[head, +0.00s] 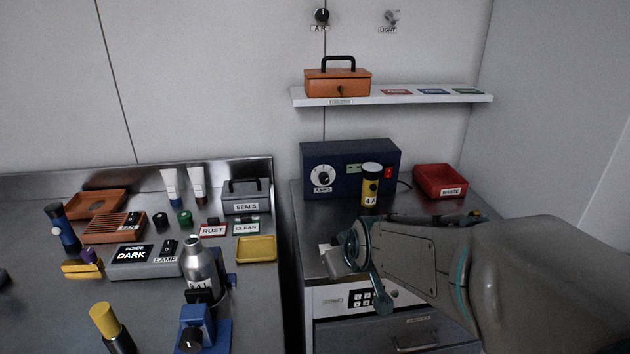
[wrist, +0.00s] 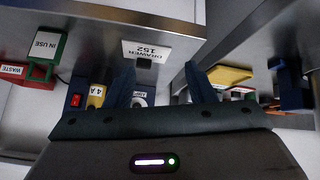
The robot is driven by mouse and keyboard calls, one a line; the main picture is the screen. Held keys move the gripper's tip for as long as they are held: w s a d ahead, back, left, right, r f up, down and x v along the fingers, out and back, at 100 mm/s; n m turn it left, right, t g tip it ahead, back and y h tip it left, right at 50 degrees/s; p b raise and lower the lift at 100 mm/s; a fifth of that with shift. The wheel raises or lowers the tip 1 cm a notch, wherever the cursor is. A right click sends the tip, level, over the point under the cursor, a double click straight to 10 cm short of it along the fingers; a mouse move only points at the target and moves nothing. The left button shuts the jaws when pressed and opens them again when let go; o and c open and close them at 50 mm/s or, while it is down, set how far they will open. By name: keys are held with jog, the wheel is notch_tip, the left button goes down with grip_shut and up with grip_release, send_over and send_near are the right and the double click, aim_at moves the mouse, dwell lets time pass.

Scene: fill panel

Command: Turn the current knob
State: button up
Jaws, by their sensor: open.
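The current knob (head: 323,177) is a black knob on a white round dial, with an AMPS label below it. It sits at the left of the front of a dark blue power unit (head: 358,160) on the right-hand bench. In the wrist view the picture is upside down, and part of the white dial (wrist: 139,99) shows between the fingers, partly hidden. In the head view my arm reaches in from the right, in front of and below the unit; the fingertips are not clear there.
A yellow 4 A cylinder (head: 371,185) stands before the unit, right of the knob. A red waste tray (head: 441,181) is further right. A drawer sign (wrist: 147,50) shows close by in the wrist view. The left bench (head: 30,300) is crowded, and a gap separates the benches.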

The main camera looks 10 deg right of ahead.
aim_at(324, 181)
jog(key=w+n+t, duration=0.1)
jog(key=w, duration=0.2)
jog(key=w+f+n+t+b, duration=0.1)
jog(key=w+t, duration=0.1)
jog(key=w, duration=0.2)
jog(key=w+n+t+b, duration=0.1)
jog(key=w, duration=0.2)
jog(key=shift+w+f, duration=0.4)
jog(key=w+n+t+b, duration=0.1)
jog(key=w+t, duration=0.1)
jog(key=w, duration=0.1)
jog(key=w+n+t+h+b, duration=0.1)
jog(key=w+n+t+b, duration=0.1)
jog(key=w+t, duration=0.1)
jog(key=shift+w+d+f, duration=0.1)
jog(key=shift+w, duration=0.55)
jog(key=shift+w+n+t+h, duration=0.4)
jog(key=shift+w+t, duration=0.2)
jog(key=w, duration=0.4)
jog(key=w+p, duration=0.1)
jog(key=w, duration=0.4)
jog(key=w+d, duration=0.1)
jog(key=w, duration=0.3)
jog(key=shift+w+r, duration=0.2)
jog(key=shift+w, duration=0.1)
jog(key=shift+c, duration=0.3)
jog(key=c, duration=0.9)
